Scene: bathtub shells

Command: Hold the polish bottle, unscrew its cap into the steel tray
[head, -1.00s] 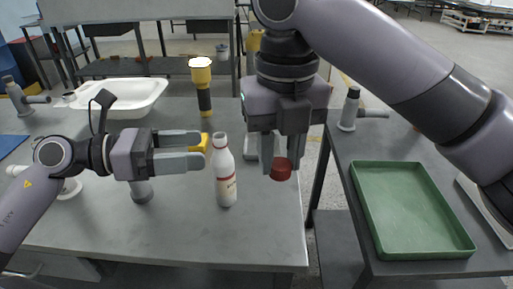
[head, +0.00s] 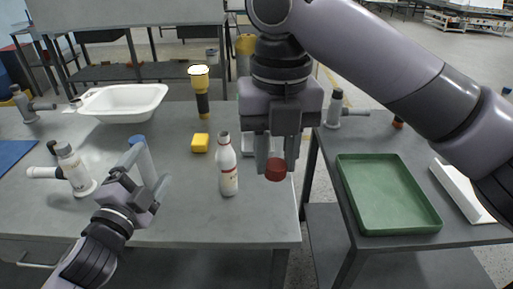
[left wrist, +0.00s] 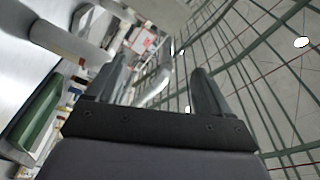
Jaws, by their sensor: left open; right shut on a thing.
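The white polish bottle (head: 227,170) with a red band stands upright and capless on the grey workbench. My right gripper (head: 276,158) is shut on the red cap (head: 276,172) and holds it in the air right of the bottle, apart from it. My left gripper (head: 150,168) is open and empty, left of the bottle and clear of it; its spread fingers also show in the left wrist view (left wrist: 160,85) with nothing between them. A pale tray (head: 462,188), probably the steel tray, lies on the right table, partly hidden by my right arm.
A green tray (head: 388,226) lies empty on the right table, across a gap from the workbench (head: 200,225). A yellow block (head: 200,142), a yellow-topped black torch (head: 203,108), a white basin (head: 125,103) and a blue-topped cylinder (head: 140,150) stand on the workbench.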

